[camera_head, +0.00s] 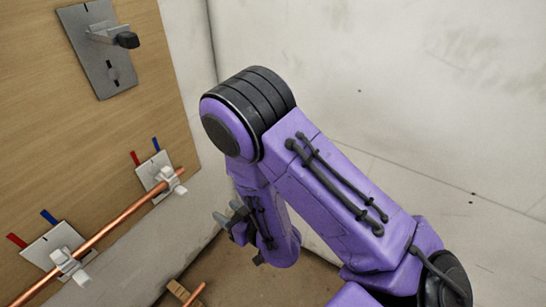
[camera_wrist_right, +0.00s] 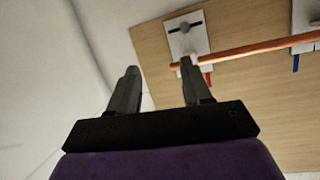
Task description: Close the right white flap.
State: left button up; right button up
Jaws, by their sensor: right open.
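The right white flap (camera_head: 174,186) is part of a small white clip on the right white plate (camera_head: 150,169), at the right end of the copper pipe (camera_head: 120,219). It juts out beside the pipe; its exact angle is too small to tell. In the wrist view the right plate (camera_wrist_right: 187,40) is behind the fingertips, and one finger partly covers the clip. My right gripper (camera_head: 229,217) is open and empty, to the right of and below the flap in the head view, apart from it. Its two fingers (camera_wrist_right: 160,70) show spread in the wrist view. My left gripper is out of view.
A second clip (camera_head: 68,265) sits on the left plate (camera_head: 52,245). Red and blue tabs stick out above both plates. A grey plate with a black handle (camera_head: 127,40) is higher on the wooden board (camera_head: 50,130). A white wall (camera_head: 420,80) is to the right.

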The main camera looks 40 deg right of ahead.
jog(key=s+d+f+m+g+h+p, duration=0.2)
jog(key=s+d+m+g+h+p, duration=0.2)
jog(key=s+p, duration=0.4)
jog(key=shift+s+d+f+m+g, duration=0.25)
jog(key=shift+s+d+m+g, duration=0.25)
jog(key=shift+s+d+g, duration=0.65)
jog(key=shift+s+d, duration=0.15)
jog(key=shift+d, duration=0.05)
jog(key=s+d+r+m+g+p, duration=0.1)
jog(key=s+g+p, duration=0.1)
jog(key=s+p, duration=0.3)
jog(key=s+d+r+m+g+h+p, duration=0.1)
jog(key=s+d+r+g+p, duration=0.1)
jog(key=s+p, duration=0.3)
jog(key=s, duration=0.4)
jog(key=shift+g, duration=0.35)
jog(key=shift+s+r, duration=0.1)
